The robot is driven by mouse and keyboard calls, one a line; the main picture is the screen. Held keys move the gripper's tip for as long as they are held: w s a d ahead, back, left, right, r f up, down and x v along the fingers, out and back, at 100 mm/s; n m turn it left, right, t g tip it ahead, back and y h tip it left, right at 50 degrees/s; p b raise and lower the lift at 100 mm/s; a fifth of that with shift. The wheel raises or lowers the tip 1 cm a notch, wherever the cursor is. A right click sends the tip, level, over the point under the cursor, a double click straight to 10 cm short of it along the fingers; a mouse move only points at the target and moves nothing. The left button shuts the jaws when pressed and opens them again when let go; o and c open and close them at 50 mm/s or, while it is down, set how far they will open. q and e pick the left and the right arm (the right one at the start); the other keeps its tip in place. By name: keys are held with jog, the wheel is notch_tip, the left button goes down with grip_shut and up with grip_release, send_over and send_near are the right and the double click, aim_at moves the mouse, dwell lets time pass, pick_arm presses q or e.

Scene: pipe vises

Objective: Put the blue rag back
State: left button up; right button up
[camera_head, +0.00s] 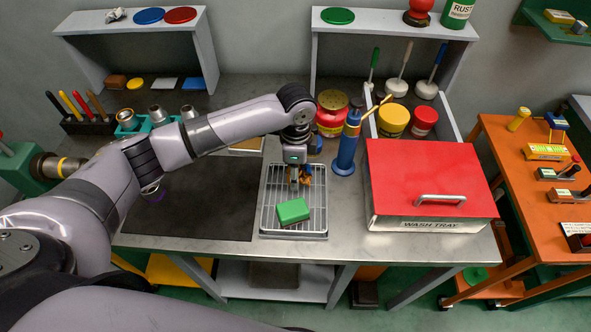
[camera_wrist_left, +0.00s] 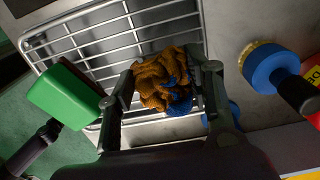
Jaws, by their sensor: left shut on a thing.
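My left gripper (camera_head: 298,178) is over the wire rack (camera_head: 268,222). In the wrist view the gripper (camera_wrist_left: 168,84) is shut on a crumpled cloth (camera_wrist_left: 158,82), mostly orange-brown with blue parts. I cannot tell whether this is one two-coloured rag or a brown and a blue one together. The cloth also shows in the head view (camera_head: 307,174), just above or touching the rack; the gap is unclear. A small blue patch shows behind the right finger in the wrist view (camera_wrist_left: 234,113). My right gripper is not in view.
A green block (camera_head: 292,211) lies on the rack's front part. Tins and plungers stand behind.

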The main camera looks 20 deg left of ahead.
pick_arm(q)
jog(key=shift+f, duration=0.1)
jog(key=o, duration=1)
pick_arm(e)
jog(key=shift+a, duration=0.35)
jog(key=shift+d, duration=0.15)
pick_arm(q)
jog(key=shift+r, duration=0.25)
notch_tip(320, 180, up, 12)
jog(key=b, duration=0.2)
pick_arm(e)
notch_tip(320, 180, down, 2)
jog(key=shift+d+f, duration=0.15)
pick_arm(q)
jog(key=shift+f, duration=0.1)
pick_arm(e)
jog(key=shift+a, duration=0.2)
